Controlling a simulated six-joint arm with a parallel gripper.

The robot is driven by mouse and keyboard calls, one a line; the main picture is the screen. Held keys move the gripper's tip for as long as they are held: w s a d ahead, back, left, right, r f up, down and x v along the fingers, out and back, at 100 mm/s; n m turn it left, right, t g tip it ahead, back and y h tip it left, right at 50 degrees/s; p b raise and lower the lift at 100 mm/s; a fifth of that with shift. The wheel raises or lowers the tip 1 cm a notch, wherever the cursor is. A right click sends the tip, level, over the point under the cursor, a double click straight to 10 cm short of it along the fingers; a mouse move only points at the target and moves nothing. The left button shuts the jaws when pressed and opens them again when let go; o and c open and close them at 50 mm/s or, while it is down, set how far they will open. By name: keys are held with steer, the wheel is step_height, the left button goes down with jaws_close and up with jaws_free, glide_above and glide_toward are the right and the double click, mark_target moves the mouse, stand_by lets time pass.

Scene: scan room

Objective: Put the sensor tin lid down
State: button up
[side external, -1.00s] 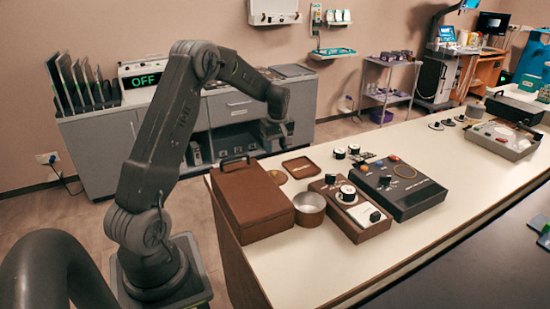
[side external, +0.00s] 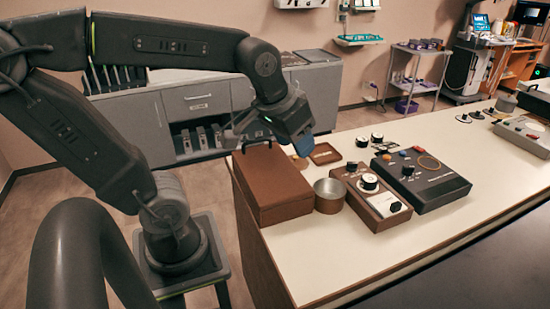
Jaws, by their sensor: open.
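My gripper (side external: 303,145) is open and points down above the far right corner of the box, near the tan piece. Its blue fingertips are small and partly hidden by the wrist. I see no lid held between them.
A shallow brown tray (side external: 325,154) lies just right of my gripper. A brown control box (side external: 375,203) and a dark console (side external: 420,182) with knobs stand to the right. Small black-and-white knobs (side external: 369,140) lie behind. The bench top (side external: 370,250) is clear in front.

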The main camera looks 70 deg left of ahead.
steer(key=s+d+f+m, duration=0.1)
steer(key=s+d+m, duration=0.2)
steer(key=s, duration=0.2)
steer(key=shift+f+t+h, duration=0.15)
steer(key=shift+t+h, duration=0.15)
steer(key=shift+t, duration=0.1)
